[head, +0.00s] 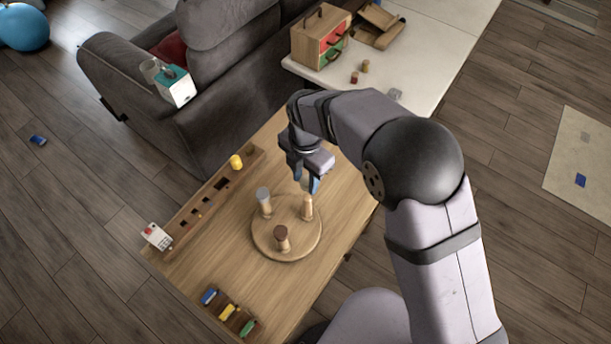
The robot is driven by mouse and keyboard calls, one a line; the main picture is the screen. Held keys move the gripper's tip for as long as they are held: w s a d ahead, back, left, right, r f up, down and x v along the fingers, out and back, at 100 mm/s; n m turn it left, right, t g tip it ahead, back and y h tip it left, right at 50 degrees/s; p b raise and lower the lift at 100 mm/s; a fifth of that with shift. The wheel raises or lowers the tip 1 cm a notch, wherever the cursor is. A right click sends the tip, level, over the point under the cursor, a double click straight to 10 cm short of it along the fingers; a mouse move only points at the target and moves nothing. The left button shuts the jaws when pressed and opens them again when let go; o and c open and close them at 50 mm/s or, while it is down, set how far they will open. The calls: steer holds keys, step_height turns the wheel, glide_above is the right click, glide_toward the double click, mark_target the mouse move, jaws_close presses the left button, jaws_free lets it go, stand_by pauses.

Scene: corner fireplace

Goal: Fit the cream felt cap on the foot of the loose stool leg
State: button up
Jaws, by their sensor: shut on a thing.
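A round wooden stool seat (287,250) lies on the wooden table with three short legs standing up from it. One leg (265,208) has a grey top, and one (281,243) has a dark brown top. The third leg (307,210), at the right, stands directly under my gripper (310,184). My gripper points down, its blue-tipped fingers shut on a small pale thing at that leg's top, which looks like the cream felt cap. The fingers partly hide it, and I cannot tell whether it touches the leg or sits on it.
A long slotted wooden tray (215,192) runs along the table's left side, with a yellow piece (236,162) at its far end. A rack with coloured blocks (229,312) lies at the front. A grey sofa (180,90) stands behind; bare tabletop surrounds the seat.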

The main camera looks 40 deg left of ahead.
steer(key=b, duration=0.3)
glide_above(305, 198)
steer(key=shift+f, duration=2.9)
steer(key=shift+f+b, duration=0.85)
steer(key=shift+f, duration=0.6)
steer(key=o, duration=1)
steer(key=shift+o, duration=0.2)
steer(key=shift+r, duration=0.1)
steer(key=shift+d+r+b, duration=0.1)
steer(key=shift+r+b, duration=1)
steer(key=shift+r, duration=2.5)
